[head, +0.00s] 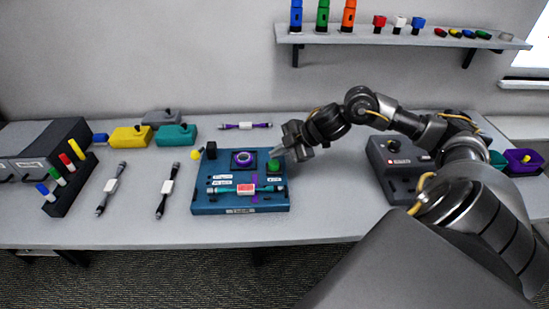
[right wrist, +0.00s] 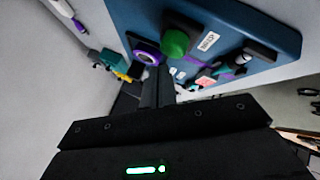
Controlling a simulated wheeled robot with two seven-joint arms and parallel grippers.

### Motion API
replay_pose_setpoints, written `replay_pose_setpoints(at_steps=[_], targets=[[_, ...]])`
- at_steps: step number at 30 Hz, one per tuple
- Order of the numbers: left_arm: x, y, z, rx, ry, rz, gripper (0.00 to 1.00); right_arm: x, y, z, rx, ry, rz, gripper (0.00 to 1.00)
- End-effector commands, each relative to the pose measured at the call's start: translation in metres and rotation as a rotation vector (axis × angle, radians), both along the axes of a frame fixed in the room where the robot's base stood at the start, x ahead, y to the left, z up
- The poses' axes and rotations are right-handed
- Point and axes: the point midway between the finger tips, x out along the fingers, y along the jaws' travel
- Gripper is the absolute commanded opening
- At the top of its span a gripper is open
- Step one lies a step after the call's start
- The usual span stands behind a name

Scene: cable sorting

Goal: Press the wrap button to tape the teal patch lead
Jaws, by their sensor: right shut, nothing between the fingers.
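The blue taping station (head: 215,203) sits mid-table, with a green wrap button (head: 272,166) at its right and a purple ring of tape (head: 243,158) beside it. The teal patch lead (head: 269,188) lies across the front of the station with a red-and-white label on it. My right gripper (head: 277,153) is shut and empty, its fingertips just above or at the button; I cannot tell whether they touch. In the right wrist view the green button (right wrist: 175,42) stands beside the "WRAP" label, near the fingers (right wrist: 158,88). My left gripper is not in view.
Two dark leads with white labels (head: 111,185) (head: 165,186) lie left of the station, and a purple lead (head: 245,126) lies behind it. A dark grey device (head: 381,168) stands to the right. Yellow (head: 128,136) and teal (head: 175,136) containers stand back left. A shelf (head: 400,36) hangs behind.

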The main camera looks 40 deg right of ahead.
Motion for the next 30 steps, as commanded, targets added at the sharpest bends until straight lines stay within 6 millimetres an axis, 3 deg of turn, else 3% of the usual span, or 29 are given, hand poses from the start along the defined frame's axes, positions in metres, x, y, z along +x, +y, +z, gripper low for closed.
replay_pose_setpoints(at_steps=[30], targets=[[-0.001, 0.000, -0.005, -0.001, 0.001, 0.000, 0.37, 0.000, 0.000, -0.013, 0.000, 0.000, 0.000, 0.00]])
